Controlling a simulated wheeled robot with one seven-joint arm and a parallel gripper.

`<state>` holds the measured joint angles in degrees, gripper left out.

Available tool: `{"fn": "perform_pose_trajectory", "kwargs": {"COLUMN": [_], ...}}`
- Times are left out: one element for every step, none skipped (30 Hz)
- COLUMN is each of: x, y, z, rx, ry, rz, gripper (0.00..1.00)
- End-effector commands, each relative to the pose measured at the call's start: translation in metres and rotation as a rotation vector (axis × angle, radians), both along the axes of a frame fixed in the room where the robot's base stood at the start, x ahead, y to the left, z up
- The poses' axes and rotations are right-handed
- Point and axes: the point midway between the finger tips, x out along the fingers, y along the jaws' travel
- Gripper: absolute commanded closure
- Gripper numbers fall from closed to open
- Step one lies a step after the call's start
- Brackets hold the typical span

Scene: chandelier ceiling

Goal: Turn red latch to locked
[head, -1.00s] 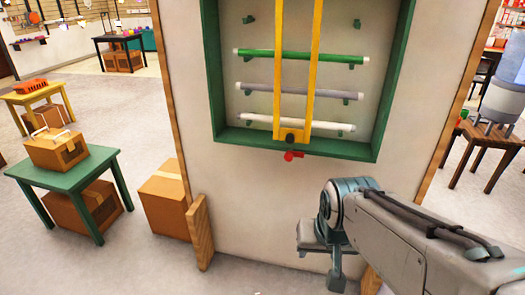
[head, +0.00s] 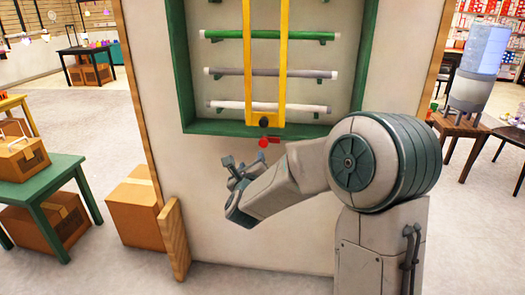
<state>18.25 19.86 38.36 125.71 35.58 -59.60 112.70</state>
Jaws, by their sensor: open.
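The small red latch (head: 264,142) sits at the bottom edge of the green wall case (head: 215,127), just below a dark round knob (head: 264,122) at the foot of the yellow frame (head: 283,60). Its handle points to the right, roughly level. My gripper (head: 232,163) is open and empty, below and to the left of the latch, apart from it. Its fingers point up toward the case. Nothing covers the latch.
Green, grey and white rods (head: 272,72) lie on pegs inside the case behind the yellow bars. A wooden board (head: 174,240) leans at the wall's lower left, near a cardboard box (head: 137,213). A green table (head: 58,180) stands at the left. Wall below the case is clear.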

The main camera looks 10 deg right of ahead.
Motion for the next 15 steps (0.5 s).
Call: {"fn": "perform_pose_trajectory", "kwargs": {"x": [0.003, 0.003, 0.004, 0.004, 0.005, 0.005, 0.006, 0.008, 0.01, 0.013, 0.017, 0.022, 0.027, 0.032, 0.04], "y": [-0.005, -0.007, -0.01, -0.012, -0.013, -0.015, -0.016, -0.017, -0.019, -0.02, -0.021, -0.023, -0.024, -0.026, -0.028], "z": [-0.008, -0.009, -0.009, -0.009, -0.009, -0.009, -0.009, -0.009, -0.009, -0.008, -0.008, -0.008, -0.008, -0.008, -0.008], "rx": [0.063, 0.097, 0.133, 0.155, 0.171, 0.19, 0.197, 0.203, 0.208, 0.21, 0.21, 0.209, 0.21, 0.21, 0.21], "ry": [-0.033, -0.052, -0.076, -0.089, -0.1, -0.11, -0.117, -0.121, -0.123, -0.124, -0.124, -0.123, -0.124, -0.123, -0.124], "rz": [-0.037, -0.057, -0.078, -0.09, -0.1, -0.11, -0.116, -0.12, -0.123, -0.124, -0.124, -0.123, -0.124, -0.123, -0.123], "gripper": [0.5, 0.5, 0.5, 0.5, 0.5, 0.5, 0.5, 0.5, 0.5, 0.5, 0.5, 0.5, 0.5, 0.5, 0.5]}}
